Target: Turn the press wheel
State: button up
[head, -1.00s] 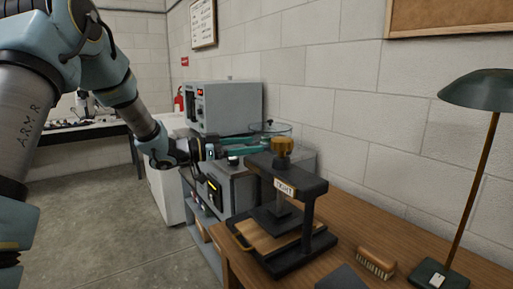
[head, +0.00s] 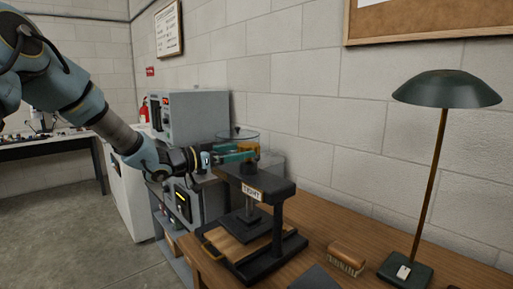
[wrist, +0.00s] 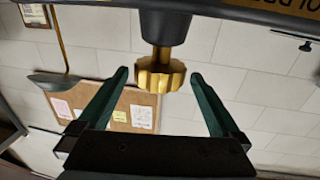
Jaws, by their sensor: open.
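The press wheel (wrist: 160,74) is a brass-coloured knob with a scalloped rim, on a shaft through the top bar of the black press (head: 283,188). In the wrist view, which looks upside down, it lies between my fingertips, with a gap on each side. My gripper (head: 238,153) is open, with its green fingers at the wheel's height above the press. In the head view the fingers hide most of the wheel. The press has a white label on its top bar, a dark plate and a wooden board below.
The press stands on a wooden bench (head: 395,262). A brush (head: 346,258) and a green desk lamp (head: 447,88) stand to its right. A grey instrument box (head: 190,118) and a glass-covered dish are behind my gripper. A block wall runs behind the bench.

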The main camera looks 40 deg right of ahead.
aim_at(258, 148)
jog(key=d, duration=0.3)
jog(key=s+d+p, duration=0.1)
jog(key=d, duration=0.2)
jog(key=shift+s+d, duration=0.15)
jog(key=shift+d, duration=0.2)
jog(key=c, duration=1.2)
jog(key=shift+r+m+g+p, duration=0.15)
jog(key=shift+m+g+p, duration=0.25)
jog(key=shift+g+p, duration=0.35)
jog(key=shift+s+p, duration=0.15)
jog(key=shift+p, duration=0.15)
jog(key=shift+f, duration=0.2)
